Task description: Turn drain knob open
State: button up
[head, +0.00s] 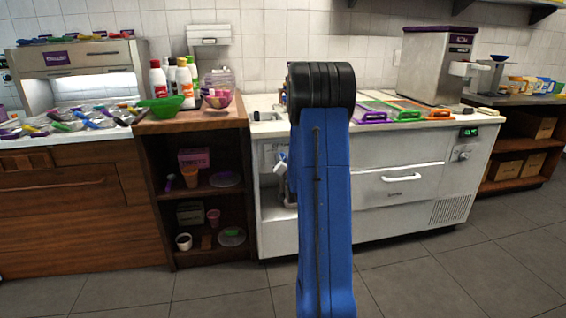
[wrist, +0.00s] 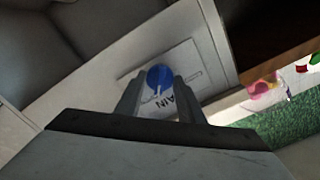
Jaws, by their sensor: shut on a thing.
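The drain knob (wrist: 159,77) is a round blue knob with a white pointer line, seen in the wrist view. It sits on a pale label plate (wrist: 188,65) with dark lettering, of which "AIN" is readable. My gripper (wrist: 160,88) has one finger on each side of the knob and is shut on it. In the head view my blue arm stands in front of the white counter unit, and my gripper and the knob are hidden there.
A white counter unit (head: 402,186) with a drawer stands behind my arm. A dark wooden shelf (head: 207,190) with cups and boxes stands to its left. Coloured trays (head: 405,112) and a grey machine (head: 432,65) are on the counter. Tiled floor is clear at the right.

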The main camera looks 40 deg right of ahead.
jog(key=shift+f+m, duration=0.1)
jog(key=shift+m, duration=0.5)
jog(key=o, duration=1.1)
jog(key=shift+c, duration=0.2)
jog(key=shift+s, duration=0.1)
